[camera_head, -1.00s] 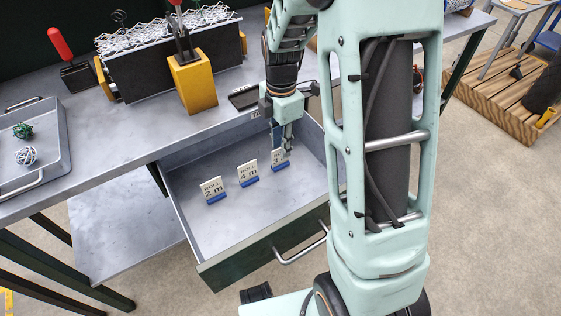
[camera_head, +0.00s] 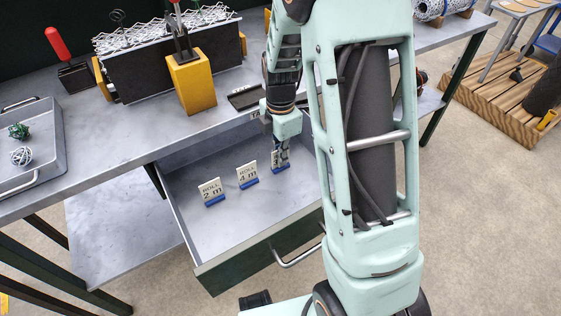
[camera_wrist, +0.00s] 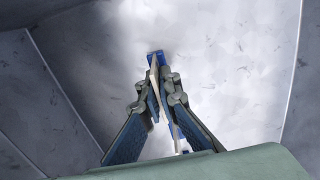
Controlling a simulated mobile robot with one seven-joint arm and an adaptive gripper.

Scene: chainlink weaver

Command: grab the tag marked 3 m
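The tag marked 3 m (camera_head: 280,169) is the rightmost of the tags standing in the open drawer. It has a white plate on a blue foot, and its number is mostly hidden behind my fingers. My gripper (camera_head: 281,154) points down at this tag. In the wrist view, my gripper (camera_wrist: 158,94) has one finger on each side of the thin plate, drawn in against it. The tag's blue foot (camera_wrist: 155,57) shows beyond the fingertips. The tag appears upright on the drawer floor. The 4 m tag (camera_head: 247,174) and 2 m tag (camera_head: 211,192) stand to the left.
The open drawer (camera_head: 245,259) has a dark front with a bar handle; its walls surround the tags. Above it, the workbench (camera_head: 130,135) carries a yellow block (camera_head: 191,84), a wire mesh fixture, and a tray (camera_head: 62,140) with two wire balls. The drawer's front-left floor is clear.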

